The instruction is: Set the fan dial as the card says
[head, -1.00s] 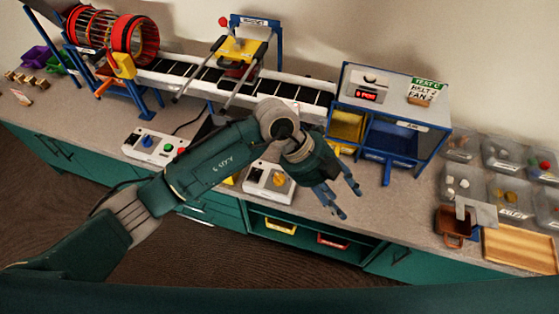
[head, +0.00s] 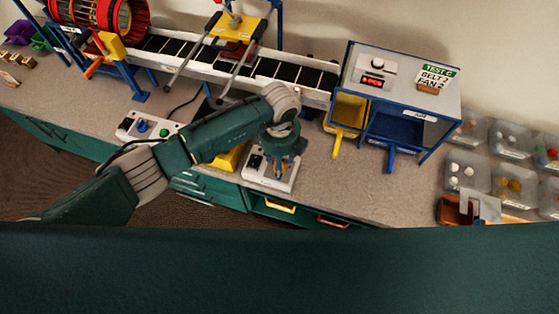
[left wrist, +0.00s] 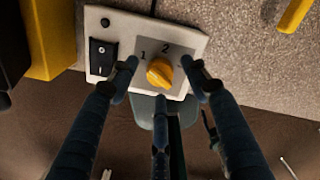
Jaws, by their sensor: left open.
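A card (head: 436,78) on the blue-framed stand reads TEST C, BELT 2, FAN 2. A white control box (head: 255,176) stands near the counter's front edge. In the left wrist view it carries a yellow dial (left wrist: 159,73), with marks 1 and 2 readable; the right finger covers the area where another mark may be. I cannot tell for certain which mark the dial points to. My left gripper (head: 283,165) is open above this box, its fingers spread around the dial, without clear contact. My right gripper is out of view.
The box also has a black rocker switch (left wrist: 102,57). A second control box (head: 150,130) with blue and green knobs stands to the left. The conveyor (head: 190,57) runs behind. A yellow bin (head: 347,112) and clear trays (head: 467,173) lie to the right.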

